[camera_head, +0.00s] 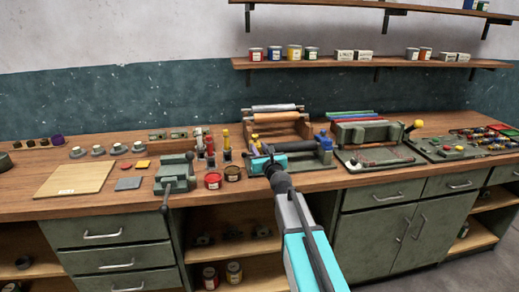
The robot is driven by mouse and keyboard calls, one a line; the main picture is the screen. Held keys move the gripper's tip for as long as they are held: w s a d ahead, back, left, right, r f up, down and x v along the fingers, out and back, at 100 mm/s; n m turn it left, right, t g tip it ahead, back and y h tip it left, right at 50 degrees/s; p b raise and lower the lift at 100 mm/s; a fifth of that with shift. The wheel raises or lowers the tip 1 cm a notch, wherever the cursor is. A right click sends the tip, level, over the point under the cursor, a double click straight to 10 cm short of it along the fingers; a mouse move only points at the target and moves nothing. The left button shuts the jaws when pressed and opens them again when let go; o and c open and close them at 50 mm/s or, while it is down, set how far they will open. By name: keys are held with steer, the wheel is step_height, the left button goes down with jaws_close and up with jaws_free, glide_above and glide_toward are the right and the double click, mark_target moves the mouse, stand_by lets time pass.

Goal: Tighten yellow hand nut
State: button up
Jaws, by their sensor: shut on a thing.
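My gripper (260,158) reaches over the bench to a green fixture (318,160) at the middle of the bench. Its dark fingers are at the left end of the fixture, shut on a small yellow piece (254,149), which looks like the yellow hand nut. Most of the nut is hidden by the fingers and the wrist, so how far it sits on its thread cannot be seen. A blue knob (322,134) stands at the right end of the same fixture.
A rack of rollers (276,120) stands just behind. A green press (365,133) with a yellow-knobbed lever (418,124) stands right. Shelves hang above.

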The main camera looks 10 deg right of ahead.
steer(key=shift+a+m+h, duration=0.2)
steer(key=shift+m+h, duration=0.3)
steer(key=shift+h, duration=0.2)
steer(key=shift+w+a+m+g+h, duration=0.15)
steer(key=shift+m+g+h, duration=0.35)
steer(key=shift+m+h, duration=0.95)
steer(key=shift+w+a+m+g+h, duration=0.1)
steer(key=shift+a+m+g+h, duration=0.3)
steer(key=shift+m+h, duration=1.05)
steer(key=shift+w+a+m+g+h, duration=0.1)
steer(key=shift+m+g+h, duration=0.5)
steer(key=shift+h, duration=1.7)
steer(key=shift+w+a+m+g+h+p, duration=0.1)
steer(key=shift+a+m+g+h+p, duration=0.05)
steer(key=shift+m+g+h, duration=0.9)
steer(key=shift+w+a+m+g+h+p, duration=0.1)
steer(key=shift+m+g+h+p, duration=0.05)
steer(key=shift+m+g+h, duration=1.4)
steer(key=shift+g+h, duration=0.2)
steer(key=shift+g, duration=0.2)
steer(key=shift+f+m+g+h+p, duration=0.1)
steer(key=shift+m+g+h+p, duration=0.25)
steer(key=shift+g, duration=0.25)
steer(key=o, duration=1.1)
steer(key=shift+c, duration=0.2)
